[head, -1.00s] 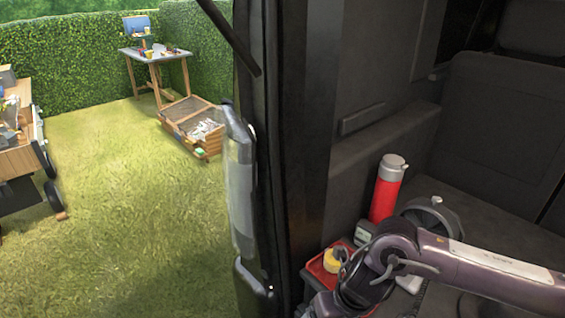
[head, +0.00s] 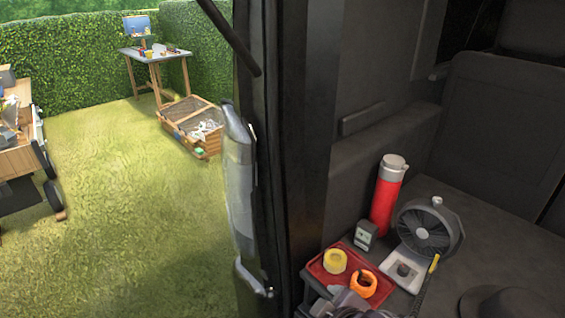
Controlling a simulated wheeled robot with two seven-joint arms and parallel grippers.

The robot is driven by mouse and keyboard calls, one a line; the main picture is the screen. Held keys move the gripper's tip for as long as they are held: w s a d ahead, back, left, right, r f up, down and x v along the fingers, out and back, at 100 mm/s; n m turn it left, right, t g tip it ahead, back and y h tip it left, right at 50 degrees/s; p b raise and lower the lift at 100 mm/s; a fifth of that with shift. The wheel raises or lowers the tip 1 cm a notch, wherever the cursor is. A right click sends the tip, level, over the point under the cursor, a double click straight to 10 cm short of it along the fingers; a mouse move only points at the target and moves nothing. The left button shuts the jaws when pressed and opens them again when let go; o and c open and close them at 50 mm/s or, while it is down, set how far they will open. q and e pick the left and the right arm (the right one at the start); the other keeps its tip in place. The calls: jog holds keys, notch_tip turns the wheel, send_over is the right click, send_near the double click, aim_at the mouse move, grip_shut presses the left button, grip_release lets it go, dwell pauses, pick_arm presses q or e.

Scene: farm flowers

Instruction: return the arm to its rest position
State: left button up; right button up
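My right arm no longer crosses the van interior in the head view, and neither gripper's fingers can be made out. A grey, lumpy shape (head: 350,303) shows at the bottom edge in front of the red tray (head: 317,270); I cannot tell if it is part of my arm. A dark rounded shape (head: 498,302) at the lower right edge is also unclear. The tray holds a yellow tape roll (head: 335,261) and an orange ring-shaped roll (head: 363,285).
On the van floor stand a red bottle (head: 385,200), a small grey-green box (head: 365,236), a round dark fan-like device (head: 428,228) and a white square dish (head: 403,270). The van's door edge (head: 290,150) divides the view. Outside are a lawn, a wooden crate (head: 197,150) and a table.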

jog(key=s+d+f+m+g+h, duration=0.1)
jog(key=s+d+f+m+g, duration=0.1)
jog(key=s+d+f+m, duration=0.25)
jog(key=s+d+f+m+g+h, duration=0.2)
jog(key=s+d+m, duration=0.25)
jog(key=d, duration=0.25)
notch_tip(320, 180, down, 16)
jog(key=f+g, duration=0.1)
jog(key=s+d+f, duration=0.1)
jog(key=s+f, duration=0.4)
jog(key=f, duration=0.7)
jog(key=s+d+f+g, duration=0.1)
jog(key=s+f, duration=0.4)
jog(key=f, duration=0.7)
jog(key=shift+s+n, duration=0.25)
jog(key=shift+n, duration=0.05)
jog(key=shift+g, duration=0.5)
jog(key=s+f, duration=0.2)
jog(key=s, duration=0.2)
jog(key=s+d+f, duration=0.1)
jog(key=s+f, duration=0.2)
jog(key=s, duration=0.1)
jog(key=s+d+f, duration=0.1)
jog(key=s+f, duration=0.1)
jog(key=s, duration=0.2)
jog(key=shift+d+f, duration=0.15)
jog(key=shift+d, duration=0.05)
